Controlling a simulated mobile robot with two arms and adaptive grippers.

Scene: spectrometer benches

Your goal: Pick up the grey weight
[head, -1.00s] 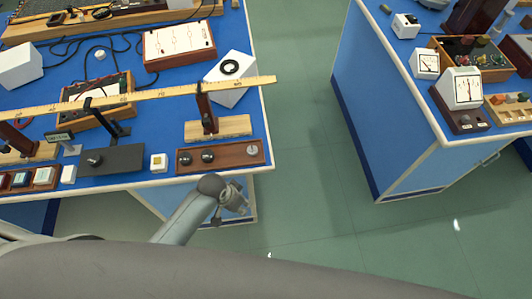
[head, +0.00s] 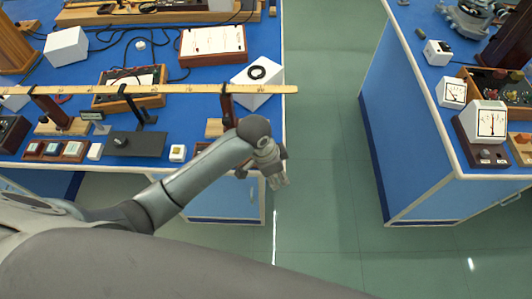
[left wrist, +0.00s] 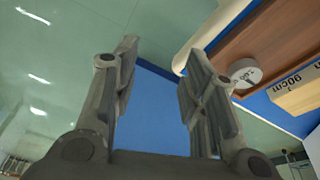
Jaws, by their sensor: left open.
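The grey weight (left wrist: 245,72) shows in the left wrist view as a small round disc with markings on a brown wooden tray (left wrist: 228,50). It lies to the right of my left gripper (left wrist: 160,62), apart from the fingers. In the head view the weight is hidden behind my left arm. My left gripper (head: 278,182) is open and empty there, just off the bench's front right corner over the floor. My right gripper is not in view.
A long yellow ruler (head: 190,89) spans stands above the blue bench (head: 190,120). A white block with a black ring (head: 257,73) stands behind the arm. A second bench (head: 400,130) is on the right, with green floor (head: 325,150) between.

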